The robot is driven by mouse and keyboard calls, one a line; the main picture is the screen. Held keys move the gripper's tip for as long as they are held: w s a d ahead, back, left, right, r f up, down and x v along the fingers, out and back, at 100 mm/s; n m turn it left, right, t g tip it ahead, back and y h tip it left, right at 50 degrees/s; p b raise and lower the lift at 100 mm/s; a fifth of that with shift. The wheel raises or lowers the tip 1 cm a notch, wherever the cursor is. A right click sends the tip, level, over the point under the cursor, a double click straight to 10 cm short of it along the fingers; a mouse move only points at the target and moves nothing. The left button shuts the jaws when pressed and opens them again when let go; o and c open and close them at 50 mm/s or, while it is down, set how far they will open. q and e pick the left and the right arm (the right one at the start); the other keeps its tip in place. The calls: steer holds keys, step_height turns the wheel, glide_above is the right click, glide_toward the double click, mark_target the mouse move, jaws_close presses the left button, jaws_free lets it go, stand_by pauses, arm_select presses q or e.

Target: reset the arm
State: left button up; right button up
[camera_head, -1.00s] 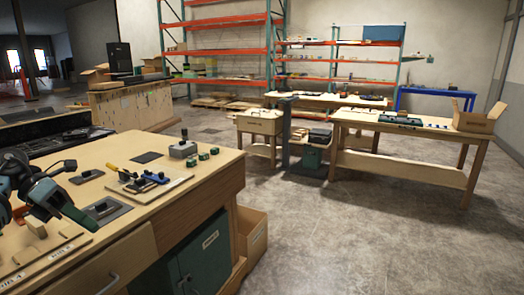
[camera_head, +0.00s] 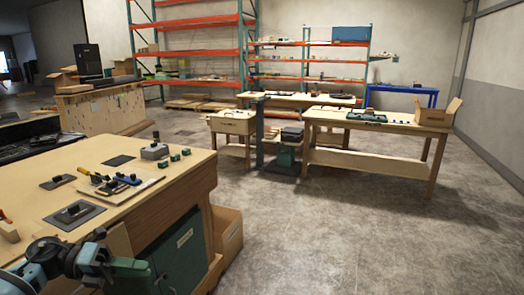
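My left arm comes in at the lower left, and its gripper (camera_head: 128,268) shows dark green in front of the near workbench (camera_head: 170,207), in line with the bench's green cabinet. I cannot make out two separate fingertips, so its opening does not show. Nothing is seen held in it. My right gripper is not in the picture. On the bench lie a board with blue and yellow-handled tools (camera_head: 121,182), a grey box with a black knob (camera_head: 154,151), several small green blocks and dark plates with black handles.
A cardboard box (camera_head: 228,235) stands on the floor beside the bench. Further back are a wooden table (camera_head: 372,158) with an open carton (camera_head: 438,112), a dark post stand (camera_head: 260,132), a blue table (camera_head: 402,89) and orange shelving (camera_head: 196,53). The floor at right is clear.

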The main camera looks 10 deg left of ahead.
arm_select(q)
steer(key=s+d+f+n+t+y+p, duration=0.1)
steer(key=s+d+f+n+t+y, duration=0.1)
steer(key=s+d+f+n+t, duration=0.6)
steer(key=d+f+n+t+y+p, duration=0.15)
steer(key=f+n+t, duration=0.4)
steer(key=n, duration=0.65)
steer(key=s+f+n+g+y, duration=0.2)
steer(key=s+f+n, duration=0.3)
steer(key=s, duration=0.3)
steer(key=s+d+f+n+g+y, duration=0.1)
steer(key=s+f+n+g+y, duration=0.2)
steer(key=s, duration=0.6)
steer(key=s+d+f+n+g+y+p, duration=0.1)
steer(key=s+f+n+g+y, duration=0.1)
steer(key=s+f+n+y, duration=0.3)
steer(key=s+f+n, duration=0.3)
steer(key=s, duration=0.1)
steer(key=shift+s+g, duration=0.2)
steer(key=shift+g, duration=0.15)
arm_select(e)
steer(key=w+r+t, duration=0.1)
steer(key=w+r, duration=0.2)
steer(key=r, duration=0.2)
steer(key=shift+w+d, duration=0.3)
arm_select(q)
steer(key=shift+d, duration=0.1)
